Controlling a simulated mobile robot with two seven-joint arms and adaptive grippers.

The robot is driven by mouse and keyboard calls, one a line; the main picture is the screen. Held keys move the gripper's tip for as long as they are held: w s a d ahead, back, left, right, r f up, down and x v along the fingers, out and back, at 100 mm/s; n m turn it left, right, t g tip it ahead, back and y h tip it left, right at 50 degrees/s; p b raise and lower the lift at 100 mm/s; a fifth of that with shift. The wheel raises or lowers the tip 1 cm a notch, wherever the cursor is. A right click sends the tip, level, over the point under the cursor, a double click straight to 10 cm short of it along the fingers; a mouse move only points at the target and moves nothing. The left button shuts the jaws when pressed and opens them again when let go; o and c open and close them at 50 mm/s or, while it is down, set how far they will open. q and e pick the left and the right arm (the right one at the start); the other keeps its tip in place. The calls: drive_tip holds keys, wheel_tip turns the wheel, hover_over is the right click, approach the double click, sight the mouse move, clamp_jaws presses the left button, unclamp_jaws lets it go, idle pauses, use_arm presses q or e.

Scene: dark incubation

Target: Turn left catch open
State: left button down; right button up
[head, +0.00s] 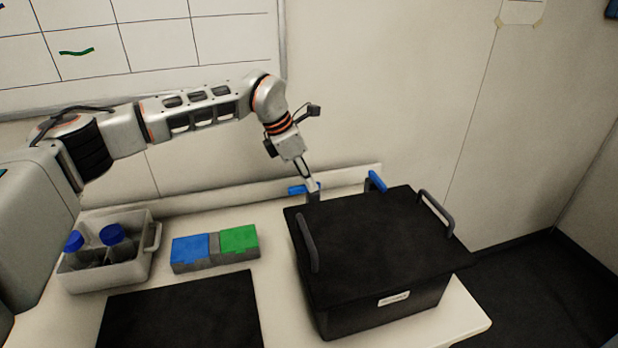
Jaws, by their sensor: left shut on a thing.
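A black lidded box (375,250) stands on the white bench, with a dark grey handle on each side of its lid. Two blue catches are at its back edge. The left catch (297,190) points out sideways to the left. The right catch (376,181) stands at a different angle, closer to upright. My left gripper (312,187) reaches down from above and is shut on the left catch, its fingertips covering part of it. My right gripper is not in view.
A grey caddy (142,270) with blue-capped bottles (112,235) stands at the left. A rack with a blue block (190,249) and a green block (238,239) sits beside it. A black mat (180,315) lies in front. The wall is close behind the box.

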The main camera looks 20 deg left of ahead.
sight(291, 187)
use_arm(q)
drive_tip(key=shift+m, duration=0.3)
drive_tip(key=c, duration=2.1)
unclamp_jaws()
drive_tip(key=v, duration=1.2)
drive_tip(key=shift+w, duration=0.15)
